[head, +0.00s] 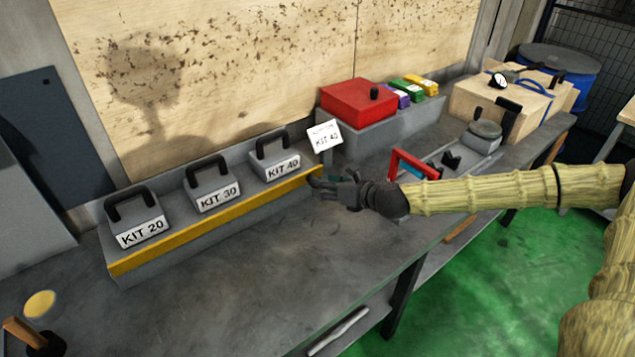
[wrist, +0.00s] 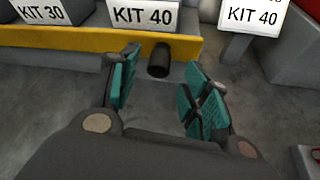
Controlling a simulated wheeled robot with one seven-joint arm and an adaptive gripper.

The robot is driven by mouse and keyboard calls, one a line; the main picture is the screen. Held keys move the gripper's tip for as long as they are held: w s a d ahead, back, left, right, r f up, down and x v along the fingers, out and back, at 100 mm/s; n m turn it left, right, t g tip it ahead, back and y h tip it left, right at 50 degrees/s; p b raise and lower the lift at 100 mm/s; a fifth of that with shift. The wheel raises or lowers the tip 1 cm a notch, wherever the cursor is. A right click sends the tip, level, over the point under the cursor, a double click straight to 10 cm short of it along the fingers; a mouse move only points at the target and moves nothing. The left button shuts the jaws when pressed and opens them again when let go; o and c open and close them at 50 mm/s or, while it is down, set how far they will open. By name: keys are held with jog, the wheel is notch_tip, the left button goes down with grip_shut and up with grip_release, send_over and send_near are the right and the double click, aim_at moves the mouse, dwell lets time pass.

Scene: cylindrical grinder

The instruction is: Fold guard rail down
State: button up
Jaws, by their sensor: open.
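The yellow guard rail (head: 215,222) runs along the front edge of a grey stand holding the kit blocks. It stands upright before their lower fronts, and it also shows in the wrist view (wrist: 55,40). A dark cylindrical knob (wrist: 159,60) sticks out at the rail near its right part, in front of the KIT 40 block. My gripper (head: 322,182) is at the rail's right end. In the wrist view my gripper (wrist: 158,78) is open, with its teal-padded fingers either side of the knob. I cannot tell whether they touch it.
Blocks KIT 20 (head: 139,220), KIT 30 (head: 212,187) and KIT 40 (head: 277,160) stand behind the rail. A KIT 40 sign (head: 324,136) stands just beyond my gripper. A red box (head: 358,100) and a red-framed item (head: 410,165) lie right. The bench front (head: 270,275) is clear.

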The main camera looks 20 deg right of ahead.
jog(key=shift+p+x, duration=0.45)
jog(key=shift+x, duration=1.65)
jog(key=c, duration=1)
jog(key=shift+f+b, duration=0.15)
jog(key=shift+b, duration=0.15)
